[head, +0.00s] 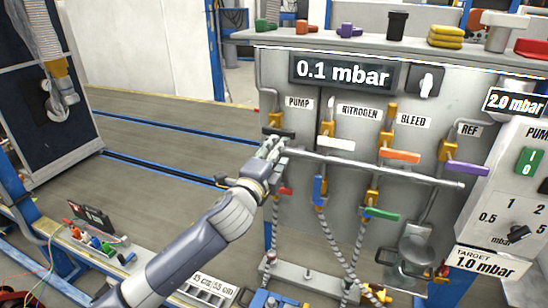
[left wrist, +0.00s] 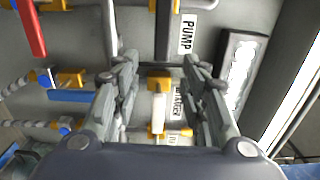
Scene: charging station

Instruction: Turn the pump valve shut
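The pump valve's black handle (head: 280,132) lies about level below the PUMP label (head: 299,103) on the grey panel. In the left wrist view the dark handle (left wrist: 163,32) lies ahead of the gap between my fingers, near the PUMP label (left wrist: 188,34). My left gripper (head: 277,146) is just below and in front of the handle in the head view. In the wrist view the left gripper (left wrist: 160,63) is open, with one finger on each side. Contact with the handle cannot be made out. My right gripper is not in view.
Close right are the white nitrogen handle (head: 335,143) and orange bleed handle (head: 399,156). A long silver bar (head: 380,167) crosses the panel front. Red (head: 286,191) and blue (head: 318,190) handles sit below. The display (head: 342,72) reads 0.1 mbar. Floor to the left is open.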

